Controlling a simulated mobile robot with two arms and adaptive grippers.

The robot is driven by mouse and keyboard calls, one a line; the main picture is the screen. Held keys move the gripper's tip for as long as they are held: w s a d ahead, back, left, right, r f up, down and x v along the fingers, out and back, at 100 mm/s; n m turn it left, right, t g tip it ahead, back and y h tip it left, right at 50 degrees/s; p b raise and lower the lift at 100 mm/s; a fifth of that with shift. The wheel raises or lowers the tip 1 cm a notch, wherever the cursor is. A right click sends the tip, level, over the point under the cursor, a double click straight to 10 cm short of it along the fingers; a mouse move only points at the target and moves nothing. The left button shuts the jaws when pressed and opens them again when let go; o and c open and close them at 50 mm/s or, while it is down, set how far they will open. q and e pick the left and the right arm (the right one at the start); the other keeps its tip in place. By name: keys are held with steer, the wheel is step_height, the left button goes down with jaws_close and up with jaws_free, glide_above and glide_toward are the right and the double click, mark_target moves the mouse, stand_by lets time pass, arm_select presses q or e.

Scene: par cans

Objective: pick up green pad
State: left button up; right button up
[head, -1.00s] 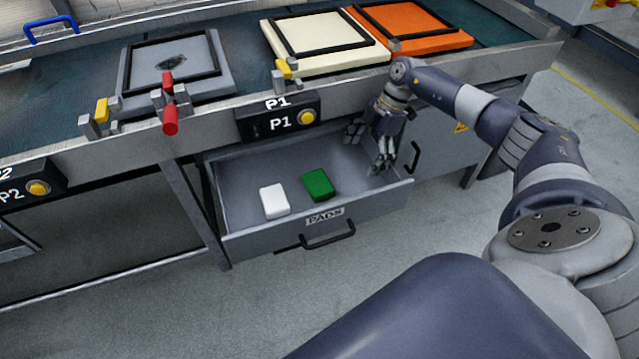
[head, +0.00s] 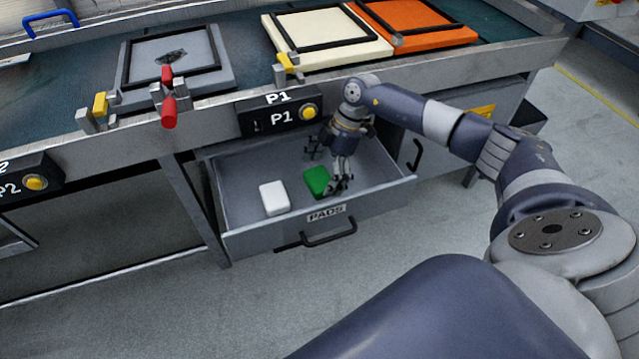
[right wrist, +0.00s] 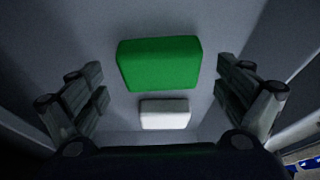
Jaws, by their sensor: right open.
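The green pad (head: 316,181) lies on the floor of the open drawer labelled PADS (head: 262,241). My right gripper (head: 326,172) is inside the drawer, over the right side of the pad, and partly hides it. In the right wrist view the green pad (right wrist: 159,63) lies between the two spread fingers, toward the top, with a gap on each side. The right gripper is open and empty. A white pad (head: 274,197) lies to the left of the green one, and it also shows below it in the right wrist view (right wrist: 165,114). My left gripper is not in view.
The drawer's walls are close around the gripper. Above it are the P1 panel (head: 279,116) with a yellow button and the bench edge with red and yellow clamps (head: 168,104). Grey, cream (head: 328,58) and orange (head: 446,43) framed boards lie on the bench.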

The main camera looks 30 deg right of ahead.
steer(key=shift+f, duration=0.1)
steer(key=c, duration=1)
steer(key=shift+o, duration=0.2)
steer(key=shift+a, duration=0.1)
